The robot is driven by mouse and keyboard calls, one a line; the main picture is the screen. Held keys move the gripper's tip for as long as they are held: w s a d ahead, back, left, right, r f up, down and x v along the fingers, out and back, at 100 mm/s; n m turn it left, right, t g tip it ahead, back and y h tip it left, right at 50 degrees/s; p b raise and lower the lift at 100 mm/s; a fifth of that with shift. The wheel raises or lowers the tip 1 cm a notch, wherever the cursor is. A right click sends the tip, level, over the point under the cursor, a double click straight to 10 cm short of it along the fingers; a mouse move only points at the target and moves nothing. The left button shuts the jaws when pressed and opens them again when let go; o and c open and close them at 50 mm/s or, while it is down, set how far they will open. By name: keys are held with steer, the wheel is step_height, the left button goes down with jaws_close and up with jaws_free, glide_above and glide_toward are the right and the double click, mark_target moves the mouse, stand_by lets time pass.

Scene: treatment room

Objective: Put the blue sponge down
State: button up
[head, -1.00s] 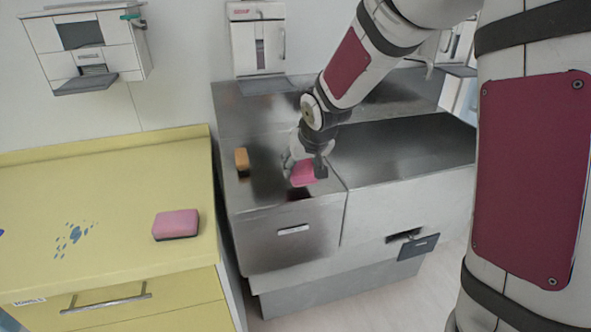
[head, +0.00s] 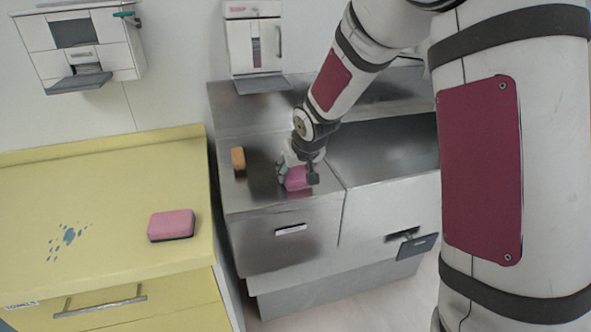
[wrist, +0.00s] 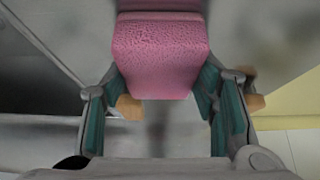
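No blue sponge shows in either view. My gripper (head: 297,177) is shut on a pink sponge (head: 298,179), low over the left part of the steel counter (head: 262,193). In the wrist view the pink sponge (wrist: 160,55) sits between the two fingers, with teal pads on both sides. A pink reflection shows in the steel just under it; I cannot tell whether it touches the surface. Another pink sponge (head: 171,224), with a dark underside, lies on the yellow counter (head: 110,180) to the left.
An orange block (head: 238,160) stands on the steel counter just left of my gripper. Blue spots (head: 67,238) mark the yellow counter. Dispensers (head: 78,50) (head: 254,45) hang on the back wall. A gap separates the two counters. The steel right of the gripper is bare.

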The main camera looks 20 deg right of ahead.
steer(key=o, duration=0.3)
steer(key=shift+o, duration=0.2)
steer(key=shift+r, duration=0.3)
steer(key=p+v, duration=0.3)
steer(key=v, duration=0.9)
steer(key=s+r+g, duration=0.1)
steer(key=s+r, duration=0.2)
steer(key=s, duration=1.4)
steer(key=s+r+g, duration=0.2)
steer(key=s+r, duration=0.1)
steer(key=s, duration=1.4)
steer(key=shift+r, duration=0.1)
